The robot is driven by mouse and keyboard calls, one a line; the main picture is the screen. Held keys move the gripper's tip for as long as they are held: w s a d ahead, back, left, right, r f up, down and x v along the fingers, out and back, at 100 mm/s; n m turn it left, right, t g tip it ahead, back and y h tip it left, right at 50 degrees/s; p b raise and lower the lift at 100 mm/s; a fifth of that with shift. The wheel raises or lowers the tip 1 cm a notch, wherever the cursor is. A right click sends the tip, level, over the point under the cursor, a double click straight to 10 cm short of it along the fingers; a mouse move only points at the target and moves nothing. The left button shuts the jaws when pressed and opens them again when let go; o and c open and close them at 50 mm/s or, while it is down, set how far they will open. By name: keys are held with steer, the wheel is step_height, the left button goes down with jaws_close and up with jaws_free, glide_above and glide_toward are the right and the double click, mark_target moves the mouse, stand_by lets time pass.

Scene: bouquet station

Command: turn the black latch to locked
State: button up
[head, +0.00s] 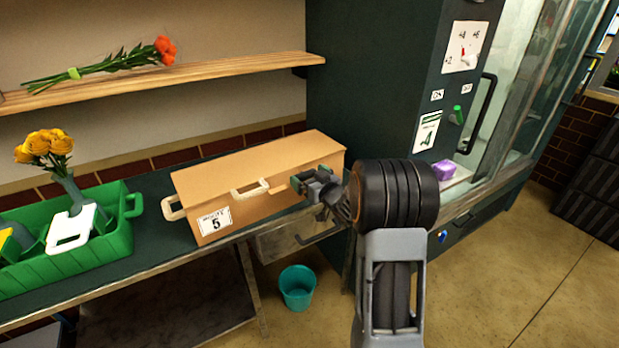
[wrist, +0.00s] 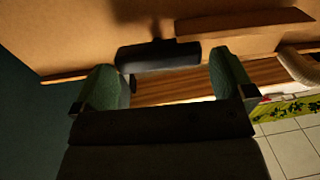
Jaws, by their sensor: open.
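A black latch (wrist: 158,57) shows in the wrist view as a dark bar against the face of the tan box (wrist: 100,30). It lies crosswise, just beyond and between my fingertips. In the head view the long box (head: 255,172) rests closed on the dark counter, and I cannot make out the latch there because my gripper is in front. My gripper (head: 318,185) is at the right end of the box's front face. In the wrist view my gripper (wrist: 166,80) is open, its green fingers spread either side of the latch. I cannot tell whether they touch it.
A cream handle (head: 250,188) is on the box front, left of my gripper. A green crate (head: 95,247) with yellow flowers (head: 45,148) stands left. A drawer (head: 295,238) is below the counter, a teal bucket (head: 298,288) on the floor, and a dark cabinet (head: 375,90) right.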

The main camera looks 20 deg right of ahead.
steer(key=s+d, duration=0.2)
steer(key=s, duration=1.1)
steer(key=shift+s+d, duration=0.3)
